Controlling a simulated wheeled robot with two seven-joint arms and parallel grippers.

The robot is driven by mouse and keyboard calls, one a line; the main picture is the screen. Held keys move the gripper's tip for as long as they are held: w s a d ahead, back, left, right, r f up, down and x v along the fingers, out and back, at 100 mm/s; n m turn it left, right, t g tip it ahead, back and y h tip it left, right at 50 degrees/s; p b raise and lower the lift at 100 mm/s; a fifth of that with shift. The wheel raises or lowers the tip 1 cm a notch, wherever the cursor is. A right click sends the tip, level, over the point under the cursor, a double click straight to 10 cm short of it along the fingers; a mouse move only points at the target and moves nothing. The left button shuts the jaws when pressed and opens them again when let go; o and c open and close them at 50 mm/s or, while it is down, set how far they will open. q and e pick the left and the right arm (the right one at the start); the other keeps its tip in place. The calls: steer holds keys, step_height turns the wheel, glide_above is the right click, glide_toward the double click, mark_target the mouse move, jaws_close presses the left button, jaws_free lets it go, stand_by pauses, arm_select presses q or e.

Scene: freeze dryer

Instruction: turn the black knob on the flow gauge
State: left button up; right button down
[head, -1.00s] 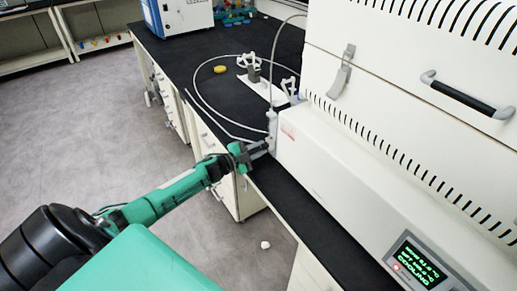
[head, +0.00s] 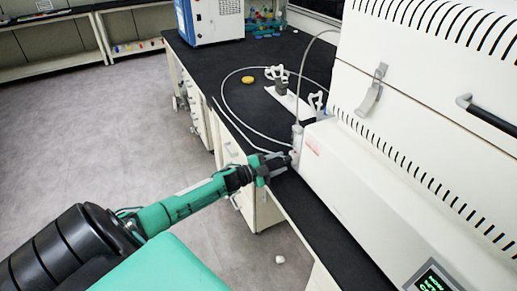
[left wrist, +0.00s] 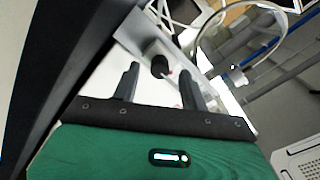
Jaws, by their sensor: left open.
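The flow gauge (head: 297,138) is a slim upright piece at the near left corner of the white freeze dryer, with a hose rising from it. Its black knob (left wrist: 160,66) shows in the left wrist view, between and just beyond my fingertips. I cannot tell whether the fingers touch it. My left gripper (head: 277,163) is close to the gauge's lower part in the head view, and it hides most of the knob there. In the left wrist view my left gripper (left wrist: 158,72) has its two dark fingers apart, one on each side of the knob. My right gripper is not in view.
The white freeze dryer (head: 350,185) fills the right side. The black bench top (head: 225,65) holds a looped pale hose (head: 226,108), a yellow item (head: 248,79) and a white plate with clamps (head: 290,105). A small white object (head: 280,259) lies on the floor.

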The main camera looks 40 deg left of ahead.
arm_select(q)
steer(key=b+v, duration=0.2)
steer(key=v, duration=1)
steer(key=shift+s+a+f, duration=0.1)
steer(key=shift+s+f, duration=0.05)
